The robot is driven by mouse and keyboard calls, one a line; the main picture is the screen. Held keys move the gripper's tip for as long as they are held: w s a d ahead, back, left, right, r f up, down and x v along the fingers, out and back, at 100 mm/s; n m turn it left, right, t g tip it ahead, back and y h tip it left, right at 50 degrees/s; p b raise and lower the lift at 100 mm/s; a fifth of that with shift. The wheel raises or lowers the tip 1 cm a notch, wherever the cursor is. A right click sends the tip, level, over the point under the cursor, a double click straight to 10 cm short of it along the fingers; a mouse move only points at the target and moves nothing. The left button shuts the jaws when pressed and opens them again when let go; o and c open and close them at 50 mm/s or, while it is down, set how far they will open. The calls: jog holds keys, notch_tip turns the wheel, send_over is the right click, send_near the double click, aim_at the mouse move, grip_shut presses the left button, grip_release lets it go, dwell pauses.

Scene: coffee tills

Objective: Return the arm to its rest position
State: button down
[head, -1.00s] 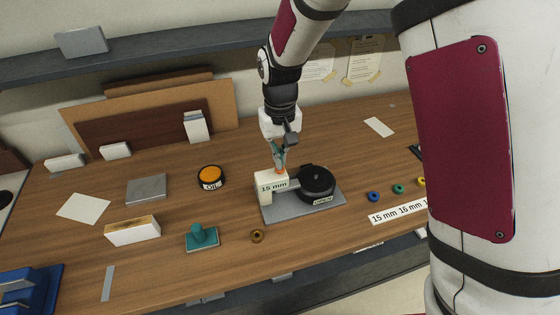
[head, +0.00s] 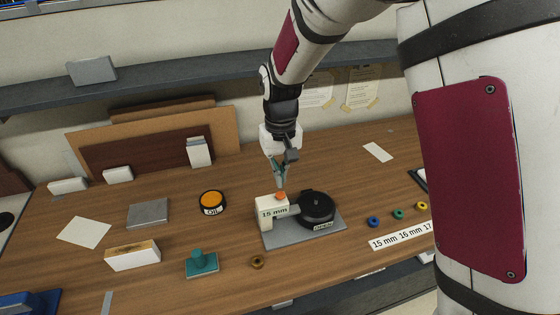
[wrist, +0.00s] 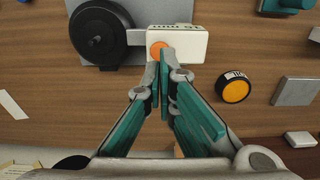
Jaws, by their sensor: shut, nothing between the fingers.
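My gripper (head: 279,182) is above the device marked 15 mm, its teal fingers closed together and empty. The device has a white block (head: 269,208) with the orange button on top, a round black part (head: 317,207) and a grey base plate (head: 290,239). A small gap shows between the fingertips and the button in the head view.
An orange-topped oil tin (head: 212,203), a teal stamp-like block (head: 201,263) and a brass ring (head: 257,262) lie nearby. Coloured rings (head: 398,214) lie at the right behind a size strip (head: 401,236). A grey shelf (head: 190,88) runs along the back wall. The table's back right is mostly clear.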

jog(key=shift+r, duration=0.15)
jog(key=s+d+r+m+t, duration=0.1)
jog(key=s+d+r, duration=0.35)
jog(key=r, duration=0.35)
jog(key=s+d+r+t, duration=0.1)
jog(key=s+d+r, duration=0.2)
jog(key=d+r, duration=0.35)
jog(key=s+d+r+m+t, duration=0.1)
jog(key=s+d+r, duration=0.2)
jog(key=s, duration=0.4)
jog(key=s+d+r+m+t, duration=0.1)
jog(key=s+d, duration=0.3)
jog(key=s, duration=0.4)
jog(key=shift+r+t+b, duration=0.4)
jog(key=shift+r+t, duration=0.4)
jog(key=shift+r, duration=0.1)
